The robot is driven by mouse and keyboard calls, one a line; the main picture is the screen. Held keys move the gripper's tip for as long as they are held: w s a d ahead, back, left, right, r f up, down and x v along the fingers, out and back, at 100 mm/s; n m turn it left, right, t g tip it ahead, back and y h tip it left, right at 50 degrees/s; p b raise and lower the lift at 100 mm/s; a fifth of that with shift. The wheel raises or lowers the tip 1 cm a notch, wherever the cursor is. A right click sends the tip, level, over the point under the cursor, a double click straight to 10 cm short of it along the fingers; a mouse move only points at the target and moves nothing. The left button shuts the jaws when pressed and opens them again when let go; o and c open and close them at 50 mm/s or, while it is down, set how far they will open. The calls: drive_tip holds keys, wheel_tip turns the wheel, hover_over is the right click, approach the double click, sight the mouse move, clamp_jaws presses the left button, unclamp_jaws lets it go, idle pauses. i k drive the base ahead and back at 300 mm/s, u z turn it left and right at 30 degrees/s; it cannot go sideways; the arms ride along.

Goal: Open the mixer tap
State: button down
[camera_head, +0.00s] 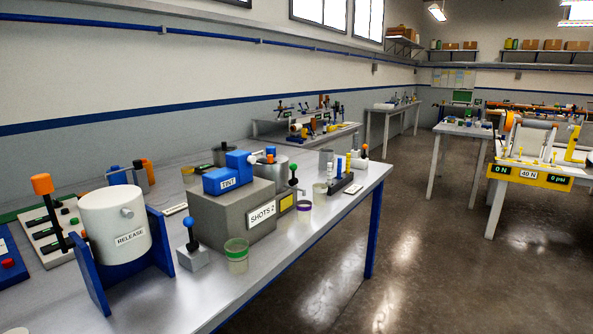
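A steel cylindrical vessel (281,167) stands on the bench, partly hidden behind a blue unit labelled TINT (225,180). The blue unit sits on a grey block labelled SHOTS 2 (225,211). A black lever with a green knob (293,167) rises at the right front of the vessel. A blue-knobbed lever (189,224) stands on a small grey base left of the block. I cannot tell for sure which handle is the mixer tap, nor whether it is open. My gripper is not in view.
A white pot labelled RELEASE (114,224) sits in a blue stand, beside an orange-topped lever (42,184). A dark rack (341,183) holds several bottles. The floor (400,260) right of the bench is clear.

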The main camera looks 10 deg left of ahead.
sight(293, 166)
drive_tip(key=i, duration=1.2)
drive_tip(key=u, duration=1.45)
